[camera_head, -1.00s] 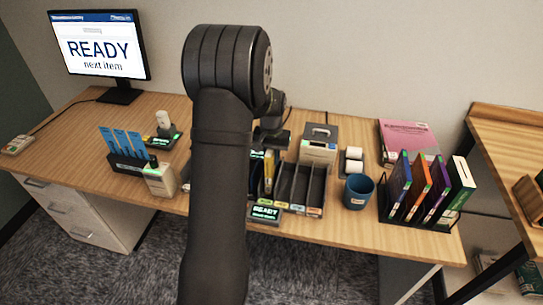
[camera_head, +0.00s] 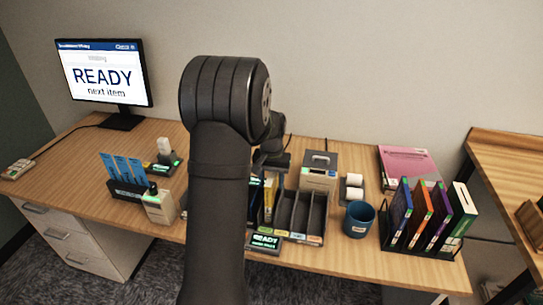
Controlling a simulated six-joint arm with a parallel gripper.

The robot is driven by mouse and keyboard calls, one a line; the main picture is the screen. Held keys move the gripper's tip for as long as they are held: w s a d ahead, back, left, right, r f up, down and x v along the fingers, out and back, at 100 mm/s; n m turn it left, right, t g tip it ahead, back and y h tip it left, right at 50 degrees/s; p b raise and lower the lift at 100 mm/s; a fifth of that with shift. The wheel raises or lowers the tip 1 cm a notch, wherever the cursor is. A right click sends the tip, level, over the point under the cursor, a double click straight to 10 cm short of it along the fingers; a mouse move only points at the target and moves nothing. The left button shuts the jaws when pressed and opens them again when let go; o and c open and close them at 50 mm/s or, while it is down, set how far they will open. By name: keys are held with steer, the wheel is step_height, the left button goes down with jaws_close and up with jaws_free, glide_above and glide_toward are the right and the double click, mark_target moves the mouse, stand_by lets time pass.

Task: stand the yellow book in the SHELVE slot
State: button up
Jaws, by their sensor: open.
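The yellow book (camera_head: 269,198) stands upright in the dark slotted sorter (camera_head: 300,216), towards its left end, just right of my arm. The sorter has several slots with small coloured labels along the front. The labels are too small to read, so I cannot tell which slot is SHELVE. My gripper (camera_head: 272,160) is open above and behind the yellow book. My arm hides part of the gripper and the sorter's left end, and the fingertips are not clear. I see no contact between gripper and book.
A small READY display (camera_head: 264,241) stands before the sorter. A grey box (camera_head: 318,174) is behind it, and a blue cup (camera_head: 358,219) is right of it. A rack (camera_head: 420,244) of upright books stands further right. The monitor (camera_head: 102,75) reads "READY next item".

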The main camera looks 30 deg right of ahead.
step_height(320, 180, up, 15)
steer(key=shift+f, duration=0.15)
steer(key=shift+f, duration=0.1)
stand_by(0.5)
step_height(320, 180, down, 17)
stand_by(0.7)
step_height(320, 180, up, 17)
step_height(320, 180, down, 18)
step_height(320, 180, up, 11)
steer(key=shift+r, duration=0.2)
steer(key=w+a+r+n, duration=0.1)
steer(key=w+a+r, duration=0.3)
steer(key=w+r, duration=0.4)
steer(key=shift+w+r+n, duration=0.2)
steer(key=shift+w+n, duration=0.15)
steer(key=shift+n, duration=0.05)
